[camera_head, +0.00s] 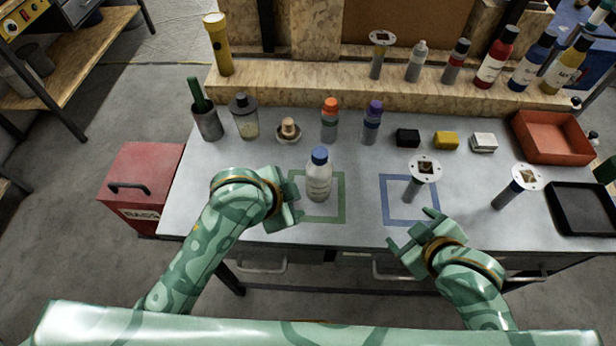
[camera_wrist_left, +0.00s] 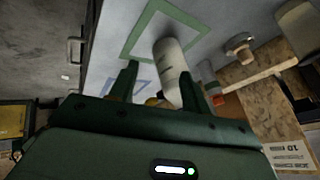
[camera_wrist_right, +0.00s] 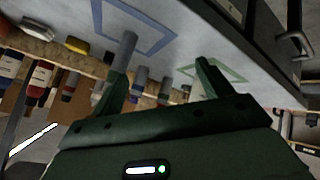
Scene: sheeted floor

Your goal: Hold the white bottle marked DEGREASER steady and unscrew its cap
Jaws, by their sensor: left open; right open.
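The white bottle (camera_head: 319,181) with a blue cap (camera_head: 319,155) stands upright inside the green square outline on the grey table. Its label is too small to read. My left gripper (camera_head: 290,198) is open just left of the bottle, at about its body height. In the left wrist view the bottle (camera_wrist_left: 172,68) shows beyond and between the open fingers (camera_wrist_left: 160,88); I cannot tell whether they touch it. My right gripper (camera_head: 411,230) is open and empty near the table's front edge, below the blue square outline. Its open fingers (camera_wrist_right: 160,80) also show in the right wrist view.
A grey post with a round white top (camera_head: 425,170) stands in the blue square (camera_head: 385,215); a similar one (camera_head: 526,177) stands farther right. Several bottles, a cup (camera_head: 207,123) and small blocks line the back. A red bin (camera_head: 553,137) and black tray (camera_head: 583,208) are right.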

